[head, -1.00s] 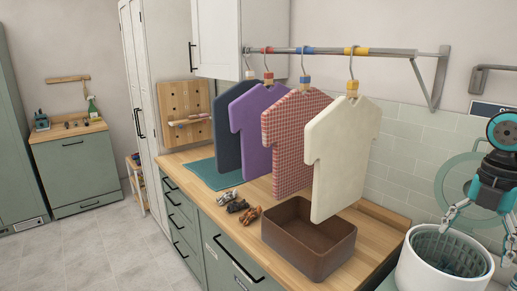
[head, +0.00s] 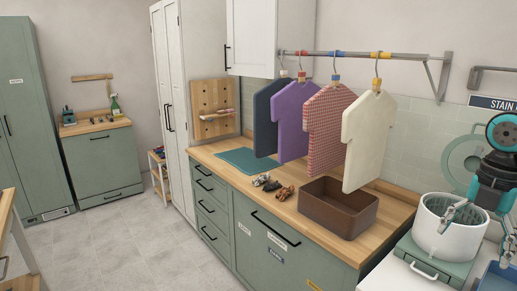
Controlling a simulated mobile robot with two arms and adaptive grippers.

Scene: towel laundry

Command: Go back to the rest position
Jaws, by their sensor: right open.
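My right gripper (head: 479,224) is at the right edge of the head view. Its fingers are spread over the white round basket (head: 449,238), and I see nothing held between them. I cannot tell whether a fingertip touches the basket. My left gripper is not in view.
Several shirt shapes, such as the cream one (head: 369,142), hang from a rail (head: 400,55) above the wooden counter (head: 395,213). A brown bin (head: 338,218), small clips (head: 285,193) and a teal mat (head: 246,160) are on the counter. The grey floor (head: 150,240) at left is clear.

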